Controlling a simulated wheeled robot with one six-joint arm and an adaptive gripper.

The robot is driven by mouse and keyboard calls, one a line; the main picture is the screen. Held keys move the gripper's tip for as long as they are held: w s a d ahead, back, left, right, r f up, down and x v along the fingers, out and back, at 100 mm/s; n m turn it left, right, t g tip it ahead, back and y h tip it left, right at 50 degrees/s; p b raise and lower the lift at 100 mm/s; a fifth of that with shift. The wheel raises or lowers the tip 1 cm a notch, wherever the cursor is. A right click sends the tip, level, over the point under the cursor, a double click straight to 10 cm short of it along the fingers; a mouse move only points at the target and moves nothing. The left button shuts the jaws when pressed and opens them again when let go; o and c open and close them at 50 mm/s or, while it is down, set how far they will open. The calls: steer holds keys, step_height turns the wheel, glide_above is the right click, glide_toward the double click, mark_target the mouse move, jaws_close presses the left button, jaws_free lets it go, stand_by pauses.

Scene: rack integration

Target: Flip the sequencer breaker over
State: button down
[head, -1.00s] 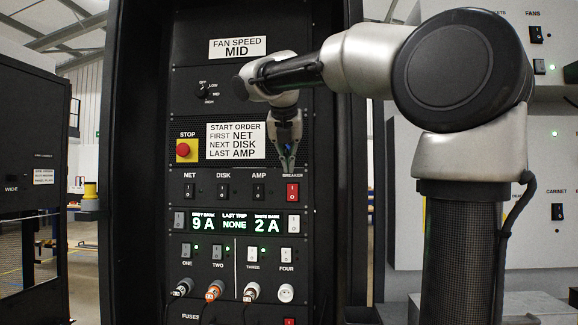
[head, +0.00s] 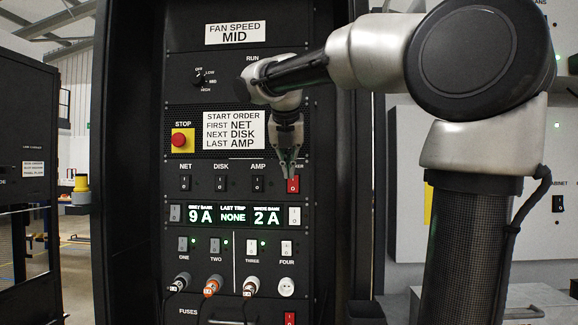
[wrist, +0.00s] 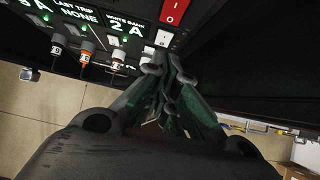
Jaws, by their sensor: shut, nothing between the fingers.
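The sequencer breaker is a red rocker switch (head: 293,186) with white I and O marks, at the right end of the row with NET, DISK and AMP. The red rocker also shows at the top of the wrist view (wrist: 174,11). My gripper (head: 288,174) points down just above and in front of it, its tips overlapping the rocker's upper edge and hiding most of its label. In the wrist view my fingers (wrist: 166,66) are together with nothing between them. I cannot tell whether the tips touch the rocker.
NET (head: 185,183), DISK (head: 221,183) and AMP (head: 257,183) switches sit to the left. A red STOP button (head: 181,141) is further up left. Below are a display (head: 234,216), lit bank switches and plugged cables. Another red switch (head: 290,318) sits at the bottom.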

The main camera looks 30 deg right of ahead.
mark_target(292, 181)
steer(key=x, duration=0.6)
steer(key=w+d+r+x, duration=0.1)
steer(key=x, duration=0.2)
steer(key=shift+w, duration=0.15)
steer(key=shift+w+d, duration=0.25)
steer(key=shift+w, duration=0.25)
steer(key=shift+w+d+f, duration=0.15)
steer(key=shift+r, duration=0.85)
